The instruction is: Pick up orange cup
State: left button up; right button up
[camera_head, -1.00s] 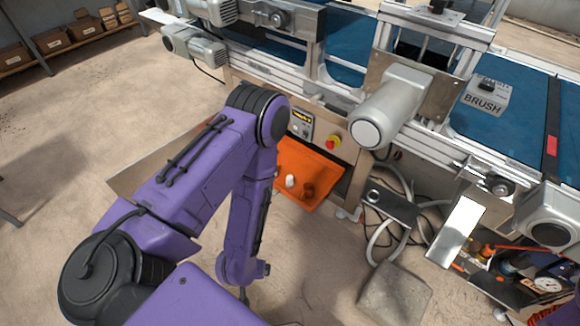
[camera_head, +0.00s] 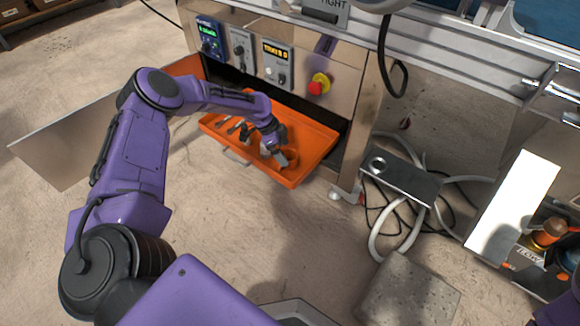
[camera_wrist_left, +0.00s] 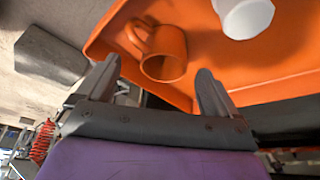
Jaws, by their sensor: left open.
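The orange cup (camera_wrist_left: 163,52) lies in the orange tray (camera_wrist_left: 285,88) in the left wrist view, its mouth facing my gripper and its handle to the upper left. In the head view the cup (camera_head: 291,155) is partly hidden behind my left gripper (camera_head: 284,160). My left gripper, also in the left wrist view (camera_wrist_left: 152,90), is open, with its fingertips near the cup, one on each side of it in the picture. I cannot tell whether they touch it. The right gripper is not in view.
A white cup (camera_wrist_left: 246,16) lies beside the orange cup in the tray. The orange tray (camera_head: 318,155) is pulled out below the machine's control panel with its red stop button (camera_head: 319,84). A concrete block (camera_head: 410,292) and cables lie on the floor to the right.

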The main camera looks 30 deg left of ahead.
aim_at(290, 156)
pick_arm(q)
jog(key=b+x, duration=0.1)
jog(key=x, duration=0.1)
jog(key=b+x, duration=0.2)
jog(key=x, duration=0.1)
jog(key=shift+w+f, duration=0.2)
jog(key=shift+w, duration=0.25)
jog(key=shift+d+r, duration=0.1)
jog(key=shift+c, duration=0.2)
jog(key=c, duration=1)
jog(key=shift+r, duration=0.1)
